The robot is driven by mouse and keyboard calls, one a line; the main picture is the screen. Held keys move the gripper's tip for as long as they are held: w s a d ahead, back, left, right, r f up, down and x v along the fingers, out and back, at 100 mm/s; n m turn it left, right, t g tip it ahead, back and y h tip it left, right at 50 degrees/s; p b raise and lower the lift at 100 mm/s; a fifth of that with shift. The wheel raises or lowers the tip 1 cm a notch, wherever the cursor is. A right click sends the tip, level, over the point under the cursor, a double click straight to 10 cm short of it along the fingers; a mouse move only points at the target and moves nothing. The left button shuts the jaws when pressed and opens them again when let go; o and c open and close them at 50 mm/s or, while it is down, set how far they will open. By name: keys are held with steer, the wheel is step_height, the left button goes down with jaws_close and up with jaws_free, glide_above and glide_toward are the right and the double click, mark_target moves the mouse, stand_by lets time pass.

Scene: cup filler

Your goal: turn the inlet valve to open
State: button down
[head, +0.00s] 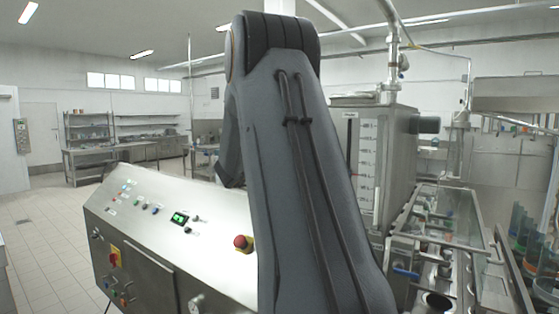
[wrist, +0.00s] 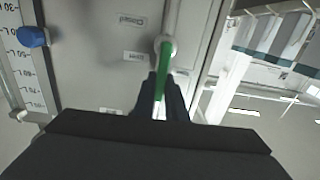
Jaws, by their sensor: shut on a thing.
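A label (wrist: 131,20) left of the handle, upside down in this view, seems to read "Closed". Smaller labels (wrist: 135,57) nearby are hard to read. In the head view my arm hides the gripper and the valve; the steel tank (head: 400,160) with its level scale stands behind the arm.
A blue knob (wrist: 32,36) sits beside the level scale (wrist: 22,75) in the wrist view. In the head view a control panel (head: 160,215) with a red stop button (head: 243,243) stands left of my arm. A glass-sided conveyor section (head: 450,225) is at right. The floor at far left is clear.

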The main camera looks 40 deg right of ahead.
steer(key=c, duration=1.8)
jaws_free()
steer(key=shift+a, duration=0.1)
steer(key=s+a+b, duration=0.1)
steer(key=a+b, duration=0.2)
steer(key=a, duration=0.4)
steer(key=shift+s+a+b, duration=0.2)
steer(key=shift+a+b, duration=0.05)
steer(key=shift+b, duration=0.05)
